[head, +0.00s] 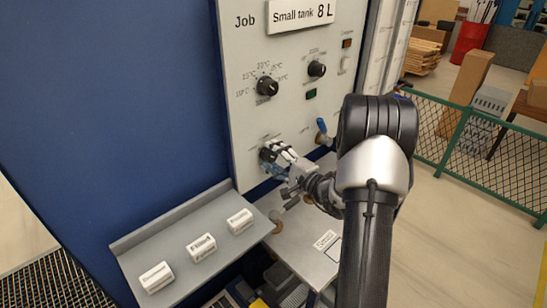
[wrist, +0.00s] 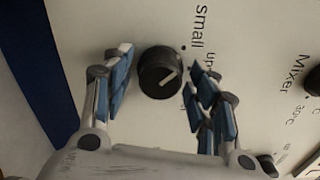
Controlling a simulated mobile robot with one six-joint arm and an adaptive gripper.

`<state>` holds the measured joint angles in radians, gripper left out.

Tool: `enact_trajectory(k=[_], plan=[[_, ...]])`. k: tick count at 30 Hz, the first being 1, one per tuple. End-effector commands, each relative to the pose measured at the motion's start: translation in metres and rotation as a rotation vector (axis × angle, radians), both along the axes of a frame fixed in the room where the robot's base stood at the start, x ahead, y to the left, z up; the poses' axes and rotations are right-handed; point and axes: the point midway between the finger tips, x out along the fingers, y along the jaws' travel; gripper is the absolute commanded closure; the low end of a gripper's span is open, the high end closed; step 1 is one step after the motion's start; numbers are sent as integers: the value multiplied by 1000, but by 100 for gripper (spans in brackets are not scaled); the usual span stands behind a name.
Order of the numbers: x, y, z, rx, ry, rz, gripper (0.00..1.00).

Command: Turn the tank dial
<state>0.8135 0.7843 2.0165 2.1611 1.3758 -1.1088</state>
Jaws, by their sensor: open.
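The tank dial (wrist: 157,73) is a round black knob with a white pointer line on the pale panel (wrist: 240,40). The words "small" and part of "up" are printed beside it in the wrist view. The pointer lies slanted, on the side of the knob nearer the lettering. My gripper (wrist: 160,75) is open, with one blue-padded finger on each side of the knob and a visible gap on both sides. In the head view my gripper (head: 277,160) is at the lower left of the panel and partly hides the dial. A sign reads "Small tank 8 L" (head: 302,14).
A temperature knob (head: 267,87) and another black knob (head: 316,69) sit higher on the panel. A blue-handled valve (head: 322,131) is right of my gripper. A grey shelf (head: 170,236) with white labelled blocks is below left. A green fence (head: 460,140) stands right.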

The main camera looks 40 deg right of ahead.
Motion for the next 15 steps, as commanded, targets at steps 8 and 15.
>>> enact_trajectory(k=[8, 15], plan=[[-1, 0, 0, 1, 0, -1, 46], [-31, -6, 0, 3, 1, -5, 46]])
